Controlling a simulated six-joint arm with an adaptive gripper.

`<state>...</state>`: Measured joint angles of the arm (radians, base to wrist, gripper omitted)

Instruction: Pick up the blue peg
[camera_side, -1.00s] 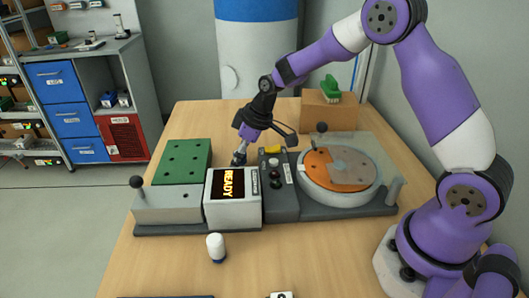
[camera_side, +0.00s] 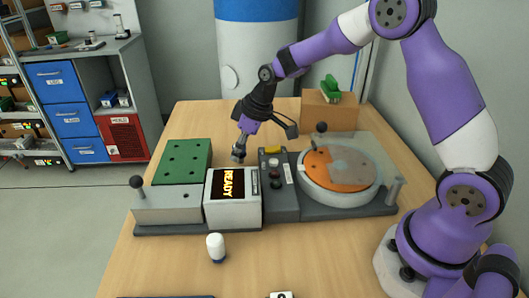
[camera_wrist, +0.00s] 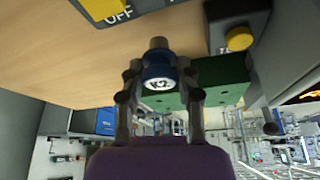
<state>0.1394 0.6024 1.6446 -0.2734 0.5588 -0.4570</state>
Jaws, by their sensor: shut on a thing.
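The blue peg (camera_wrist: 158,60) is between the two fingers of my gripper (camera_wrist: 158,88) in the wrist view. In the side view, my gripper (camera_side: 241,146) points down just behind the READY display, with the peg's grey end (camera_side: 238,157) below the fingers. The peg's blue part is hard to make out there.
A READY display box (camera_side: 232,198) stands in front of the gripper. A green block (camera_side: 182,162) with holes is to the left. A control box (camera_side: 277,185) and a round turntable (camera_side: 340,180) are to the right. A small white bottle (camera_side: 216,247) stands on the table in front.

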